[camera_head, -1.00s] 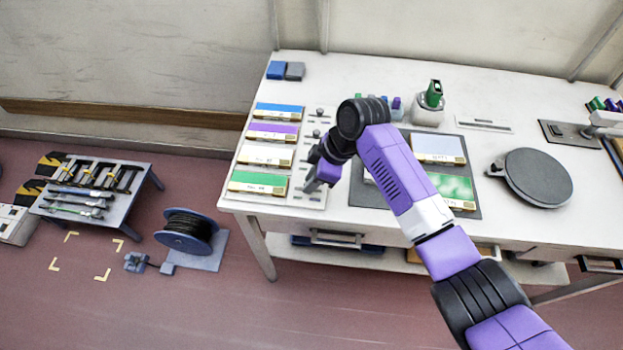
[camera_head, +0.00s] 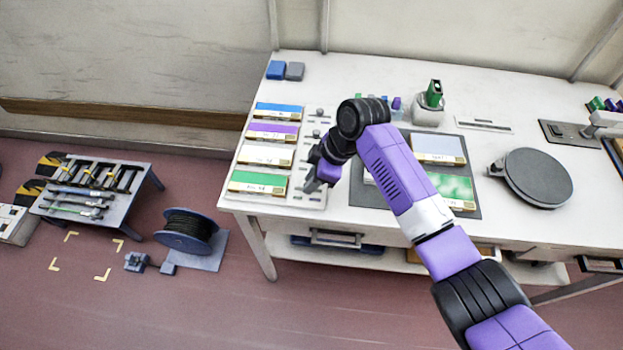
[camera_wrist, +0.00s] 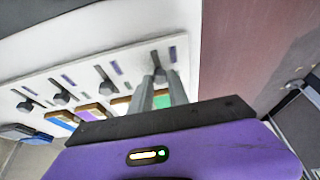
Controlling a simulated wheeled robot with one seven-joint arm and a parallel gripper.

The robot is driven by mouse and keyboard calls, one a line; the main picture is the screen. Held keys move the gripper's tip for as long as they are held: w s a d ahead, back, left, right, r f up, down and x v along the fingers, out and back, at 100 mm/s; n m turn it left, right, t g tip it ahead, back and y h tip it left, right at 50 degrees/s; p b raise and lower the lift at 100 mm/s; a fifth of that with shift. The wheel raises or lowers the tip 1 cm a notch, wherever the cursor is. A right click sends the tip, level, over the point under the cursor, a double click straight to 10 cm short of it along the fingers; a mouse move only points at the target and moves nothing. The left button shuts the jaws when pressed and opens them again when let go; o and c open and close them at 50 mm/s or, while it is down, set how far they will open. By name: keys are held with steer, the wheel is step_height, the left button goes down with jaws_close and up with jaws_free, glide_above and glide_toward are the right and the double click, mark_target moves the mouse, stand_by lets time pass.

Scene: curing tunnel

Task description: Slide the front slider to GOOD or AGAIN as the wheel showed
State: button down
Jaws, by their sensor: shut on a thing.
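The white slider panel (camera_wrist: 92,62) fills the upper left of the wrist view, with several dark knobs on slots and small purple marks beside them. My gripper (camera_wrist: 159,80) is shut on the front slider knob (camera_wrist: 157,62), at the panel's right end in that view. The fingers hide part of the knob and its slot. In the head view my gripper (camera_head: 311,184) is low over the front end of the panel, beside the green sample card (camera_head: 258,182). I cannot read GOOD or AGAIN marks.
Blue (camera_head: 279,110), purple (camera_head: 272,131) and white (camera_head: 265,155) cards lie left of the panel. A dark mat (camera_head: 466,207) with cards lies under my arm. A round grey disc (camera_head: 540,177) sits at the right. The table's front edge is close.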

steer(key=shift+a, duration=0.1)
steer(key=shift+a+b, duration=0.5)
steer(key=shift+a, duration=0.7)
steer(key=shift+r, duration=0.1)
steer(key=c, duration=1.3)
jaws_free()
steer(key=shift+a, duration=0.15)
steer(key=shift+o, duration=0.2)
